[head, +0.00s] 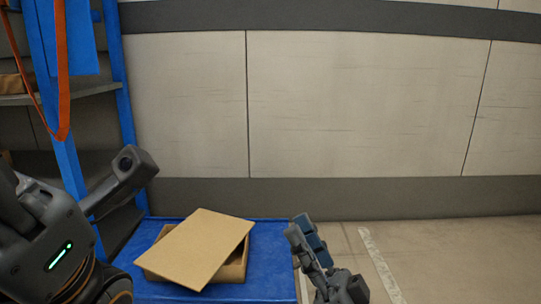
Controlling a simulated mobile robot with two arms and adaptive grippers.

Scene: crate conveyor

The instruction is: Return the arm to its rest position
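My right gripper (308,242) is at the bottom, just right of the blue surface, with its dark fingers pointing up and slightly left. The two fingers overlap in this view, so I cannot tell the gap between them. Nothing shows held at their tips. Dark links of my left arm (50,235) fill the lower left, with a green light strip. My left gripper is not visible.
A blue-topped surface (270,282) carries an open tan box (236,270) with a flat tan board (198,248) lying tilted across it. A blue-framed shelf rack (127,95) with an orange strap stands left. A panelled wall is behind; floor at right is clear.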

